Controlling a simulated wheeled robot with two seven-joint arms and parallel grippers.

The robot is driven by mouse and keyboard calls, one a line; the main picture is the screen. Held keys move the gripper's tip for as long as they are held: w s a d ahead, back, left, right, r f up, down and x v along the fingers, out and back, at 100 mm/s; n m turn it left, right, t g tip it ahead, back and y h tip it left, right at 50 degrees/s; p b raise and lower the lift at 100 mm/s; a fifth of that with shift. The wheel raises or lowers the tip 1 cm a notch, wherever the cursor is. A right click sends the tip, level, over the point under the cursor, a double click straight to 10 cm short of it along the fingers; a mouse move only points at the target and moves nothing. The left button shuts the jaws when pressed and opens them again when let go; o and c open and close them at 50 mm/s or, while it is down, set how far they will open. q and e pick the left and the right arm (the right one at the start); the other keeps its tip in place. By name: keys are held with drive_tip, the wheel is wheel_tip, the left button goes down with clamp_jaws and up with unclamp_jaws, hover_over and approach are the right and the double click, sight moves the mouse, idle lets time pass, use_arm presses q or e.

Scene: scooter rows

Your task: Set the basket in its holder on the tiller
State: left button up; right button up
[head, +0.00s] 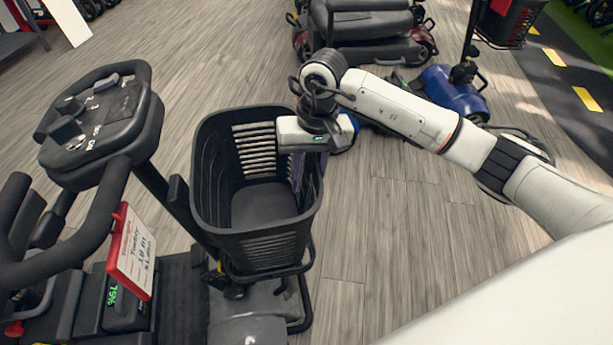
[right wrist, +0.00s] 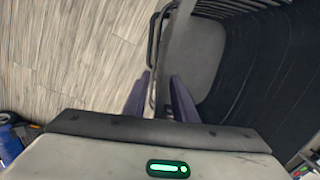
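The black basket (head: 207,185) stands upright with its open top facing up, close to the tiller (head: 155,185) of the near scooter. A dark bracket-like frame (head: 262,276) shows under its near side; I cannot tell whether the basket is seated in it. My right gripper (head: 305,168) points down at the basket's right rim. In the right wrist view its two purple fingers (right wrist: 158,95) stand apart on either side of the basket's wall (right wrist: 200,55), one inside and one outside, with gaps showing. My left gripper is not in view.
The scooter's handlebar (head: 104,190) and red-framed price tag (head: 133,253) are left of the basket. A blue scooter (head: 452,92) and a grey seat (head: 365,25) stand behind. Wood floor (head: 390,250) is clear to the right.

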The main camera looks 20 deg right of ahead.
drive_tip(key=r, duration=0.6)
drive_tip(key=d+r+p, duration=0.1)
drive_tip(key=r, duration=0.2)
drive_tip(key=shift+s+r, duration=0.1)
drive_tip(key=shift+r, duration=0.05)
drive_tip(key=shift+d+r, duration=0.1)
drive_tip(key=shift+r, duration=0.4)
